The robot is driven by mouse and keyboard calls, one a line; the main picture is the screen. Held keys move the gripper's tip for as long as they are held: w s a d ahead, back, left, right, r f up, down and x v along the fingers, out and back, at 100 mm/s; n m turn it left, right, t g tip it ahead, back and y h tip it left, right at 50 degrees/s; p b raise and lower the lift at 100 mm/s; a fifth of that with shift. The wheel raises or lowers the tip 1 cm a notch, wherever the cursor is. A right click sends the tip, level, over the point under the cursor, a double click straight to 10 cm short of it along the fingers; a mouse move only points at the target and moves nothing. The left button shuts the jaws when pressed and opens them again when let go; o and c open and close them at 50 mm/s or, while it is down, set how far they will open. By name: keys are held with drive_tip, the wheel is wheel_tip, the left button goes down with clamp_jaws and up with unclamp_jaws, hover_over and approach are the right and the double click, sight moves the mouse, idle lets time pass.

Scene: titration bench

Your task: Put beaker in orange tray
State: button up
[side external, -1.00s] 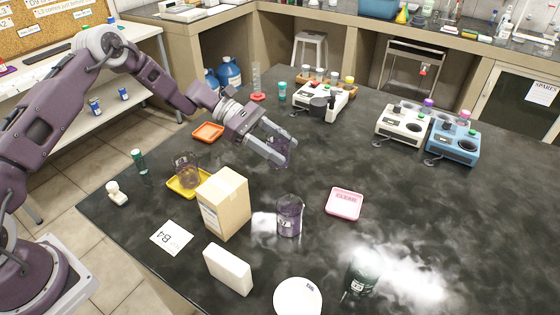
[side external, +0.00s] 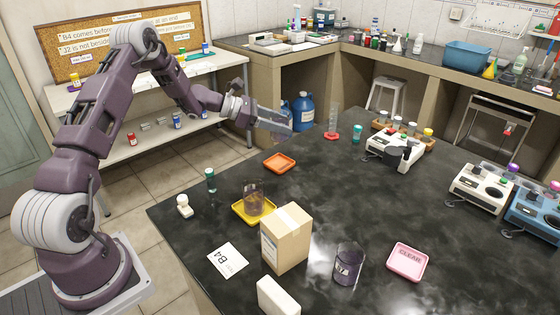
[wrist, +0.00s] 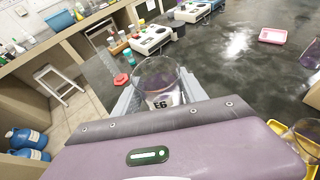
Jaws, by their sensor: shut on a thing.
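My gripper (side external: 282,125) is shut on a clear glass beaker (wrist: 158,80), which it holds in the air. The beaker shows between the fingers in the wrist view, with a dark-lettered white label facing the camera; in the side view it is hard to make out. The orange tray (side external: 279,162) lies empty on the dark bench near its left edge. In the side picture my gripper is above and behind this tray, apart from it. The orange tray does not show in the wrist view.
A yellow tray (side external: 240,212) holds another beaker (side external: 254,196). A cardboard box (side external: 286,240), a labelled beaker (side external: 347,265) and a pink tray (side external: 407,262) stand nearer the front. A red-based cylinder (side external: 332,124) and a green-capped vial (side external: 211,180) flank the orange tray.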

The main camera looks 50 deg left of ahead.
wheel_tip(320, 180, down, 9)
drive_tip(key=shift+f, duration=0.2)
drive_tip(key=shift+f, duration=0.15)
drive_tip(key=o, duration=1.4)
